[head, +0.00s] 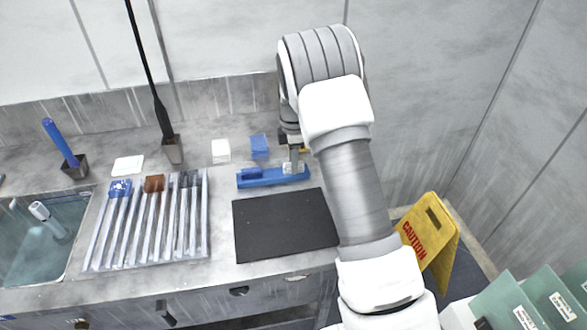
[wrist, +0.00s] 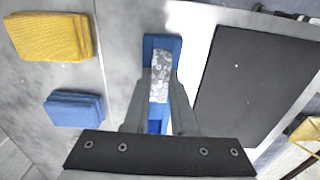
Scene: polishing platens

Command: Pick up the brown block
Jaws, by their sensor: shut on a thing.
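A brown block (head: 154,184) lies at the back of a ribbed rack (head: 118,247) left of the middle of the counter. My gripper (head: 293,158) is away from it, to the right, over a blue tray (head: 262,178). In the wrist view my gripper (wrist: 160,78) is shut on a pale speckled block (wrist: 161,70), with one finger on each side. This block is at the blue tray, which also shows in the wrist view (wrist: 157,42). I cannot tell whether the block rests on the tray or is just above it. The brown block is not in the wrist view.
A blue piece (head: 120,188) and a dark piece (head: 188,180) flank the brown block. A black mat (head: 282,225) lies in front of the tray. A sink (head: 45,240) is left; a yellow caution sign (head: 430,235) stands right.

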